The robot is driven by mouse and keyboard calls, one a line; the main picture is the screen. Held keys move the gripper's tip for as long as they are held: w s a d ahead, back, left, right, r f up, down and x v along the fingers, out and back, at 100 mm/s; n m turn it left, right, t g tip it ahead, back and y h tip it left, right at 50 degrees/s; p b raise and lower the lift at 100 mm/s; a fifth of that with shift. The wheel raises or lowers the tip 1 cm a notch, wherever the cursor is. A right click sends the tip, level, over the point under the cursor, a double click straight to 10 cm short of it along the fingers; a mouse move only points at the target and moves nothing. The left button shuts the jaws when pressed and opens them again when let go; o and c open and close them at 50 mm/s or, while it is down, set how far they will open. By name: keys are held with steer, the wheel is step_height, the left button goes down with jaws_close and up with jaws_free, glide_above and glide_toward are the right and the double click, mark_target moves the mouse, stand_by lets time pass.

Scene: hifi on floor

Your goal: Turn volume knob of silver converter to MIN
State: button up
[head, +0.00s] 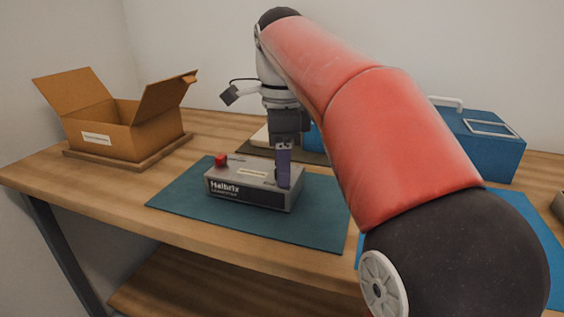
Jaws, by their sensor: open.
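The silver converter (248,184) is a grey box with a dark front strip lettered "Halbrix". It lies on a dark teal mat (185,197) near the table's middle. A red part (221,160) stands on its top at the left end; a small dark stub is beside it. My gripper (284,178) points straight down over the right end of the converter's top, its fingers at or very near the surface. The fingers look nearly in line from this side, and the gap between them is hard to see. The volume knob and its MIN mark are not visible; the fingers may hide the knob.
An open cardboard box (112,136) stands on a wooden board at the left. A blue case (488,143) with a light handle is at the back right, beyond my red arm. A blue mat (537,225) lies at the right. The teal mat's left side is clear.

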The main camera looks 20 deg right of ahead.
steer(key=c, duration=1)
